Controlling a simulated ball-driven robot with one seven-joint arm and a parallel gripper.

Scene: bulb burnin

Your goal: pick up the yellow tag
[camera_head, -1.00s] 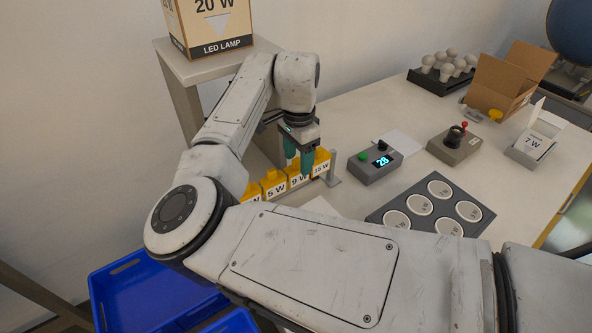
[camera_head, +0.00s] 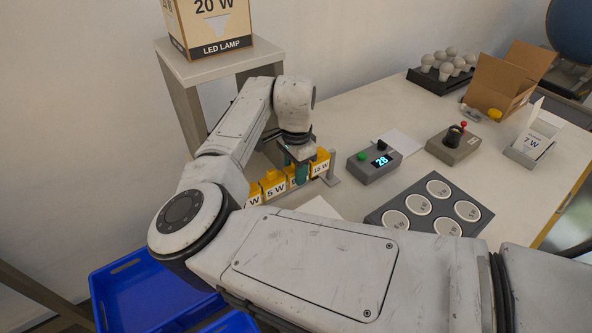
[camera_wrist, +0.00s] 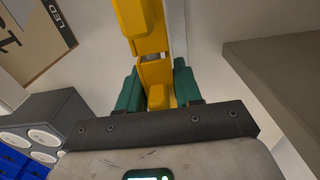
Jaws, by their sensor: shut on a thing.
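Several yellow pieces with white wattage labels stand in a row along the table's left edge, including 5 W (camera_head: 275,190) and 15 W (camera_head: 320,167). My gripper (camera_head: 301,173) is down at the row near the 9 W piece, which it partly hides. In the wrist view its green fingers (camera_wrist: 158,90) are shut on a yellow piece (camera_wrist: 155,72), which I take to be the yellow tag. More yellow pieces (camera_wrist: 141,22) of the row lie just beyond it. I cannot tell whether the held piece is clear of the row.
A grey meter box (camera_head: 374,163) reading 28 stands right of the row. A dark tray (camera_head: 380,217) with several round discs is nearer. A lamp box (camera_head: 208,25) sits on a raised shelf (camera_head: 225,62) behind my arm. Blue bins (camera_head: 140,290) are below left.

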